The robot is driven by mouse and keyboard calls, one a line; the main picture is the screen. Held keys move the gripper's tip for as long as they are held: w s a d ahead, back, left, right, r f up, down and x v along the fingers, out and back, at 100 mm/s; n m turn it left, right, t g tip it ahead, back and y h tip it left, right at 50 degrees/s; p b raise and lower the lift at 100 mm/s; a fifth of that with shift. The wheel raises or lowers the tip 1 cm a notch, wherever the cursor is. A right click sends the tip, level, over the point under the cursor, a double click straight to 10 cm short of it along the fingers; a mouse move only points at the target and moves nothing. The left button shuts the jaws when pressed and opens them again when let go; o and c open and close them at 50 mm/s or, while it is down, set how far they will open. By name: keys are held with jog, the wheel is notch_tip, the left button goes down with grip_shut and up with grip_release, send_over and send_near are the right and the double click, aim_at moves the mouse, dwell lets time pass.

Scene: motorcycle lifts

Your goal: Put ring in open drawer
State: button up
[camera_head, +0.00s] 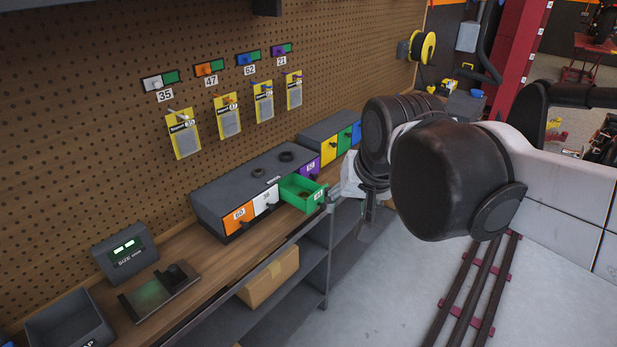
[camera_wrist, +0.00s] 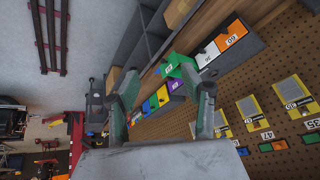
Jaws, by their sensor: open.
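The open green drawer (camera_head: 303,192) sticks out of the dark drawer cabinet (camera_head: 225,190) on the bench; it also shows in the wrist view (camera_wrist: 178,64). A dark ring (camera_head: 286,156) and a smaller brownish ring (camera_head: 258,172) lie on the cabinet top. A small dark shape shows in the drawer; I cannot tell what it is. In the wrist view my gripper (camera_wrist: 167,86) is open, its fingers wide apart, with the drawers showing beyond and between them. No ring shows between the fingers. In the head view my arm largely hides the gripper, right of the drawer.
A second cabinet (camera_head: 318,136) with yellow, green and blue drawers stands farther along the bench. A size-display box (camera_head: 125,250), a measuring plate (camera_head: 160,293) and a dark bin (camera_head: 68,320) are at the near left. A cardboard box (camera_head: 268,277) sits on the shelf below. Pegboard backs the bench.

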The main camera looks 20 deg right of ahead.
jog(key=s+f+n+t, duration=0.1)
jog(key=s+f+n, duration=0.2)
jog(key=s, duration=0.3)
jog(key=shift+s+f, duration=0.4)
jog(key=shift+f, duration=0.05)
